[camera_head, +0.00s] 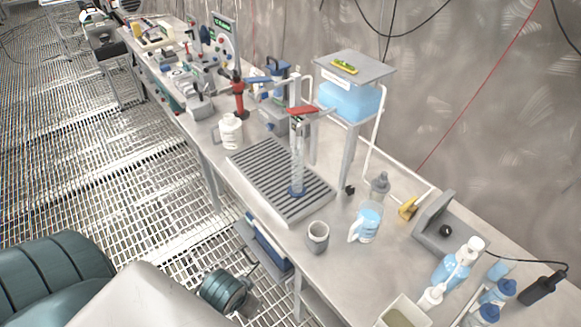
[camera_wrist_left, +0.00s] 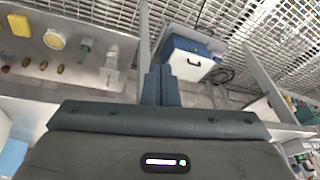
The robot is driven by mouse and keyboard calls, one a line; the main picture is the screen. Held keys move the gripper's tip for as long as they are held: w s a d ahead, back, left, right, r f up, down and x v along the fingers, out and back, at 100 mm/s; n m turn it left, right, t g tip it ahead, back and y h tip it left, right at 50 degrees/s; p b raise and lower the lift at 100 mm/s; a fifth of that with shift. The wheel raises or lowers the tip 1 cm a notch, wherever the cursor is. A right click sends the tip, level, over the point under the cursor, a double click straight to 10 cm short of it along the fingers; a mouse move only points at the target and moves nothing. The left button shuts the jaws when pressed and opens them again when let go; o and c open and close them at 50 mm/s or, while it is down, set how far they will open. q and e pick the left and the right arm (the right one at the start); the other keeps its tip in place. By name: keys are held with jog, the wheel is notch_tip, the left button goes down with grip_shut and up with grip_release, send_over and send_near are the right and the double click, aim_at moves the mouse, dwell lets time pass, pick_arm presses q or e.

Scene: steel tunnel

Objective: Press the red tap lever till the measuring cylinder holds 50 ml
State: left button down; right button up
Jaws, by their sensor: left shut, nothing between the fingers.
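A tank of blue liquid (camera_head: 350,100) stands on a raised stand behind the tap. My left gripper (camera_wrist_left: 161,85) shows in the left wrist view, shut and empty, with a blue box beyond its fingers. I cannot make out its fingers in the head view. My right gripper is not in view.
A white bottle (camera_head: 230,130) stands left of the tray. A grey cup (camera_head: 317,237) and a jug of blue liquid (camera_head: 367,224) stand to its right. Several bottles crowd the bench's right end. The blue box (camera_wrist_left: 188,58) is below bench level.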

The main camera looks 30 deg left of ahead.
pick_arm(q)
notch_tip(320, 180, up, 11)
jog(key=w+t+p, duration=0.1)
jog(key=p, duration=0.1)
jog(key=w+a+r+m+t+h, duration=0.2)
jog(key=w+r, duration=0.3)
jog(key=w, duration=0.4)
jog(key=w+a+r+m+t+h, duration=0.1)
jog(key=w+a+r+t, duration=0.1)
jog(key=w+r, duration=0.5)
jog(key=w+a+r+t+h, duration=0.1)
jog(key=w+a+r, duration=0.2)
jog(key=w+r, duration=0.3)
jog(key=w+a+r+t+h, duration=0.1)
jog(key=w+a+r, duration=0.3)
jog(key=r, duration=0.8)
jog(key=w+t, duration=0.1)
jog(key=w, duration=0.1)
jog(key=shift+w+a+r, duration=0.25)
jog(key=shift+w+r, duration=0.1)
jog(key=shift+r, duration=0.05)
